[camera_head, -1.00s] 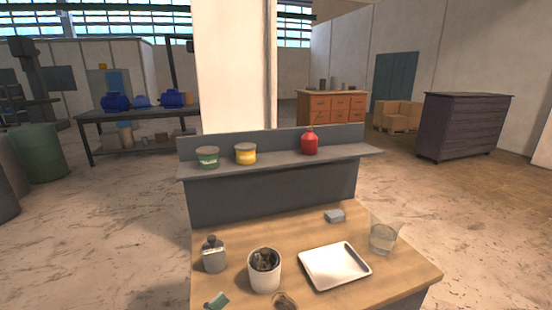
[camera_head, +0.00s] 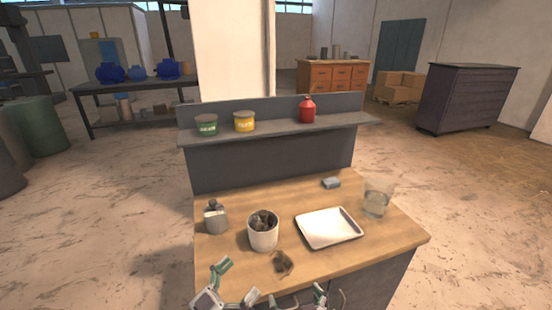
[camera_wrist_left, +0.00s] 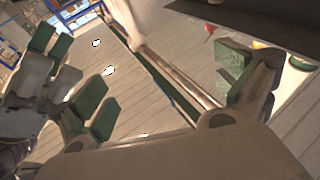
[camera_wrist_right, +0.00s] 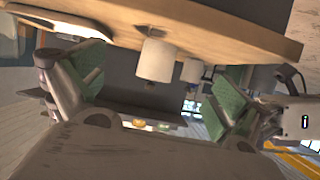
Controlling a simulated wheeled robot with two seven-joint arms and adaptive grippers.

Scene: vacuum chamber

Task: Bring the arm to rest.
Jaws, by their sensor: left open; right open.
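My left gripper (camera_head: 236,284) is at the bottom edge of the head view, in front of the workbench (camera_head: 225,264). Its green-padded fingers are apart and nothing is between them. The left wrist view shows the same spread fingers (camera_wrist_left: 168,90). My right gripper (camera_head: 298,298) is partly cut off at the bottom edge, to the right of the left one and near the bench front. In the right wrist view its fingers (camera_wrist_right: 160,88) are spread and empty, below the level of a wooden top.
On the bench stand a grey bottle (camera_head: 216,219), a white pot (camera_head: 263,236) with dark lumps, a brown clump (camera_head: 282,263), a white tray (camera_head: 330,229), a glass (camera_head: 375,206) and a grey block (camera_head: 331,183). The raised shelf (camera_head: 275,128) holds two tins and a red bottle.

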